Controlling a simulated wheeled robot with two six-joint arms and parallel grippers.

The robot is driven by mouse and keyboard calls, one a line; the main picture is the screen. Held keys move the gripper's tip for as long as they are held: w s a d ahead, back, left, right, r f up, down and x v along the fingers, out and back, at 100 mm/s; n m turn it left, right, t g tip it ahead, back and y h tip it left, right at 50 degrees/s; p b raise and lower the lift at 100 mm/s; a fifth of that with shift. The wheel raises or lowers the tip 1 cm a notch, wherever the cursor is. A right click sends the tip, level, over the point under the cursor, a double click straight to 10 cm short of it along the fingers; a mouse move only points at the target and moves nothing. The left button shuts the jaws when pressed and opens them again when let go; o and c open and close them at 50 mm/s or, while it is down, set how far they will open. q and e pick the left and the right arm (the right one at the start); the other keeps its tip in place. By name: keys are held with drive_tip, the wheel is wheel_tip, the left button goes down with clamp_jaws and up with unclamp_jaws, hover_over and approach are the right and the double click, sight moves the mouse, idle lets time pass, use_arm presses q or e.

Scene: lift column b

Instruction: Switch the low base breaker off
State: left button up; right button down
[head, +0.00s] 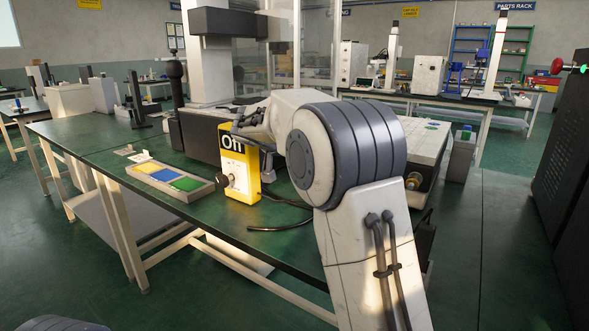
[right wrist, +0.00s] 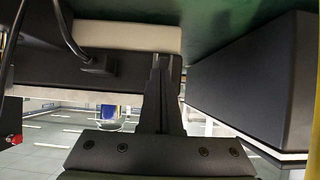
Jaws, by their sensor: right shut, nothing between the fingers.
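My right gripper (right wrist: 163,78) is shut and empty in the right wrist view. Its fingertips are close to a dark base housing (right wrist: 40,62) and a pale block (right wrist: 125,37); I cannot tell whether they touch. I cannot make out the breaker's lever or its position. In the head view my right arm reaches over the bench and hides much of the area around the lift column's dark base (head: 198,140). A yellow box (head: 240,168) marked "Off", with a black knob, stands in front of that base. My left gripper is out of view.
A tray (head: 201,195) with yellow, blue and green pads lies left of the yellow box on the green bench (head: 98,141). A black cable (head: 275,227) lies to the box's right. A dark block (right wrist: 262,80) is close to the gripper in the wrist view.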

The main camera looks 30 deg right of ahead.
drive_tip(key=shift+w+a+r, duration=0.1)
drive_tip(key=shift+a+r, duration=0.1)
drive_tip(key=shift+r+p, duration=0.35)
drive_tip(key=shift+r, duration=0.35)
drive_tip(key=p+v, duration=0.2)
drive_tip(key=v, duration=1.1)
